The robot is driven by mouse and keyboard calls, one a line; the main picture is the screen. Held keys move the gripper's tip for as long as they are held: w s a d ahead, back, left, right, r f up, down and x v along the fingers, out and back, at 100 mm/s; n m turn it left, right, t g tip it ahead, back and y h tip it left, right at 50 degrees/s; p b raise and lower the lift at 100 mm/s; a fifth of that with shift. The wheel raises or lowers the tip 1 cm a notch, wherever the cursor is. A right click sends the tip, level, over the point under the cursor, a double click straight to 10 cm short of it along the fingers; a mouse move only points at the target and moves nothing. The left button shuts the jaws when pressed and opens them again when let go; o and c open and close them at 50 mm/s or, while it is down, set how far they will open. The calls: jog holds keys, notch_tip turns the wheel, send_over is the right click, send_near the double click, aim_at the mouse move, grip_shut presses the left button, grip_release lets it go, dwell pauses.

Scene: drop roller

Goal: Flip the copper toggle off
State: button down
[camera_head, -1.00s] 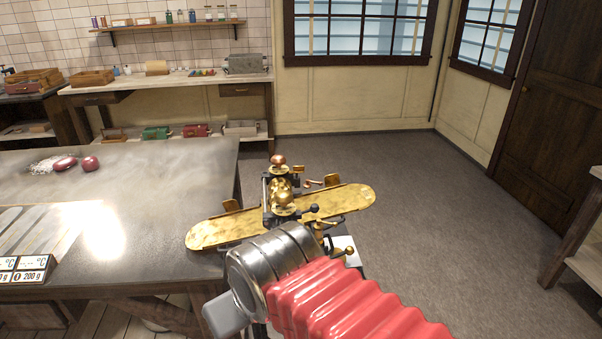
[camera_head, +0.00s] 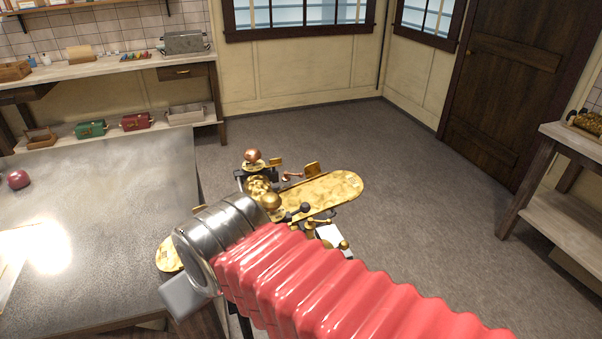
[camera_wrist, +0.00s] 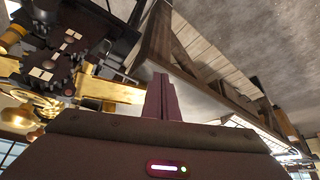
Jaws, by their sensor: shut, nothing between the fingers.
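A brass drop roller (camera_head: 322,194) with black fittings stands beyond my arm, to the right of the grey-topped table. A small copper-coloured lever (camera_head: 292,176) sticks out near its middle, and a copper ball knob (camera_head: 253,156) tops its back post. I cannot tell for sure which is the toggle, or its position. In the wrist view my gripper (camera_wrist: 162,98) is shut and empty, its fingers close together. Brass and black parts of the machine (camera_wrist: 105,90) show left of the fingers there. The copper toggle cannot be made out in that view. My arm hides the fingers in the head view.
The grey-topped table (camera_head: 100,215) fills the left, with a dark red round object (camera_head: 18,179) on it. A wall bench (camera_head: 110,76) stands behind. A side table (camera_head: 560,215) is at the right. Open floor (camera_head: 420,220) lies right of the machine.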

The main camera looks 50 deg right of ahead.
jog(key=shift+w, duration=0.1)
jog(key=w+d+r+n+t+y, duration=0.1)
jog(key=w+d+r+t, duration=0.1)
jog(key=w+d+r, duration=0.65)
jog(key=w+d+r+n+t, duration=0.15)
jog(key=w+d+r, duration=0.35)
jog(key=d, duration=0.6)
jog(key=s+d+f+n+g+h, duration=0.2)
jog(key=s+d+f+n, duration=0.1)
jog(key=s+d, duration=0.9)
jog(key=shift+s+f+n, duration=0.15)
jog(key=shift+s+n, duration=0.05)
jog(key=shift+n, duration=0.65)
jog(key=shift+f, duration=0.1)
